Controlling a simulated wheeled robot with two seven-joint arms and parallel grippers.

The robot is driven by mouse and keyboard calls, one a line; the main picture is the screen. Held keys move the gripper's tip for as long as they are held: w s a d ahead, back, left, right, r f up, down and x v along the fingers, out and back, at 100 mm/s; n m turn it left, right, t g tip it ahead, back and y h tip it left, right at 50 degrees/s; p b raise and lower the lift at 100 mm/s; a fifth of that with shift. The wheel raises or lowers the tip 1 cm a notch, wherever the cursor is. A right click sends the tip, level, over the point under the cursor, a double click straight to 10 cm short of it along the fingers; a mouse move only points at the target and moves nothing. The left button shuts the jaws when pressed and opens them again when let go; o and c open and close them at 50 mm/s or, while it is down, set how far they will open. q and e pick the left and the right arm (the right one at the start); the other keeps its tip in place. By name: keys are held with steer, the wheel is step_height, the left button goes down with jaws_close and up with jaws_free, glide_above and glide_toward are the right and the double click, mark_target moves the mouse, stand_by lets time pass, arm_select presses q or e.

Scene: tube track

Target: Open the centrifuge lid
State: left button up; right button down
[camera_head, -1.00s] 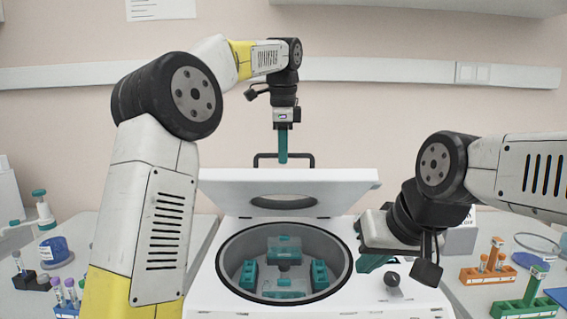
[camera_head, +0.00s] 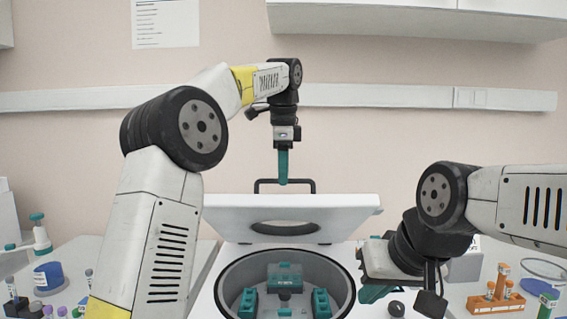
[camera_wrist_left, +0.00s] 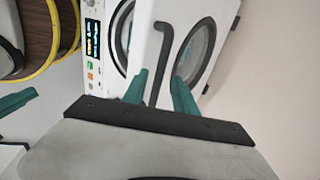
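The centrifuge (camera_head: 235,270) stands in the middle of the head view. Its white lid (camera_head: 350,213) is raised and tilted back, and the bowl with teal tube holders (camera_head: 285,275) is exposed. A black bar handle (camera_head: 310,187) rises from the lid's top edge. My left gripper (camera_head: 283,182) points down at this handle. In the left wrist view its two teal fingers (camera_wrist_left: 160,92) are apart, with the black handle (camera_wrist_left: 165,50) between them. My right gripper (camera_head: 375,291) is low beside the bowl's right; its fingers are mostly hidden.
An orange tube rack (camera_head: 495,300) stands on the bench at the right. A blue-lidded jar (camera_head: 48,277) and several tubes are at the left. A white wall rail (camera_head: 400,96) runs behind.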

arm_select(q)
steer(key=shift+s+r, duration=0.15)
steer(key=shift+r, duration=0.75)
steer(key=shift+s+r, duration=0.2)
steer(key=shift+r, duration=0.75)
steer(key=shift+s+r, duration=0.15)
steer(key=shift+r, duration=0.75)
